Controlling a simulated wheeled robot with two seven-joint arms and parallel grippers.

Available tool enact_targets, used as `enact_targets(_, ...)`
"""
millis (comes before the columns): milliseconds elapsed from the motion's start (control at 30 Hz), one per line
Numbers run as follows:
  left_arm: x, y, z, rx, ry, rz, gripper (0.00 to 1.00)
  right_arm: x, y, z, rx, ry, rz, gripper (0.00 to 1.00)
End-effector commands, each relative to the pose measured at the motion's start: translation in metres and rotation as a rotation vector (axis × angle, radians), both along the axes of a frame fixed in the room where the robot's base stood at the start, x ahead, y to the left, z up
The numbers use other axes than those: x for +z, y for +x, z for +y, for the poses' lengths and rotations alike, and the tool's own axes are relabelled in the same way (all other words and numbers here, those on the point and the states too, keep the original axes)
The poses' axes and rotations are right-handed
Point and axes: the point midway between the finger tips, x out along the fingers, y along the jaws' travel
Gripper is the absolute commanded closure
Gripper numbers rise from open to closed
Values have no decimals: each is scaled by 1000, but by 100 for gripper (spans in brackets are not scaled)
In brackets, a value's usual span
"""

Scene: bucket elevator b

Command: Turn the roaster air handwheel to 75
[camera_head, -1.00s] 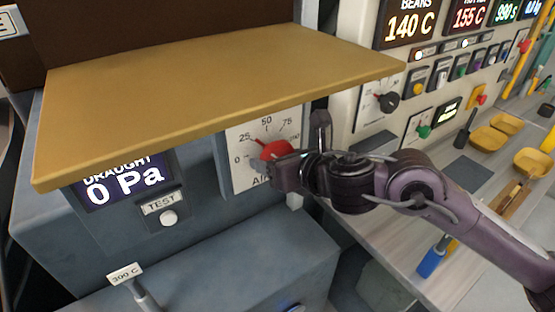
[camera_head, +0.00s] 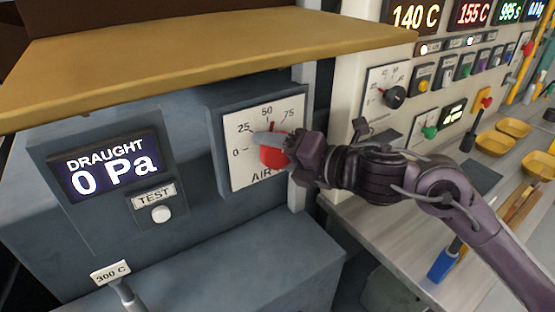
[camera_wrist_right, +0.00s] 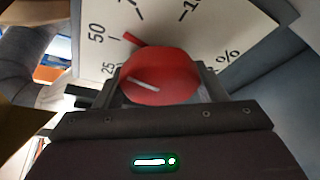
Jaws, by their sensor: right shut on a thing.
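The air handwheel is a red knob (camera_head: 273,155) on a white dial (camera_head: 243,177) marked 0, 25, 50, 75 and upward, with "AIR" below. In the head view its thin red pointer stands close to the 50 mark, seemingly a little to its right. My right gripper (camera_head: 281,146) is shut on the knob from the right, hiding part of it and the dial's right side. In the right wrist view the knob (camera_wrist_right: 160,77) sits between the fingers, with a pale line on its face and the red pointer near 50. My left gripper is not in view.
A yellow-brown ledge (camera_head: 200,50) overhangs the dial. A draught display (camera_head: 107,166) reads 0 Pa, with a test button (camera_head: 161,214) beside it. To the right stand a control panel with another dial (camera_head: 385,92) and a counter with yellow trays (camera_head: 497,144).

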Motion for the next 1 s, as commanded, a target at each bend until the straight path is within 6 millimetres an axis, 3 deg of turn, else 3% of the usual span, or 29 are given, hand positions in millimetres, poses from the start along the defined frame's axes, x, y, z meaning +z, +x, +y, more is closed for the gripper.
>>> enact_targets(500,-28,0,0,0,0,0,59,-1,0,0,-2,343,228,58)
enact_targets(1000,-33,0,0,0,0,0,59,2,0,0,-3,447,298,58)
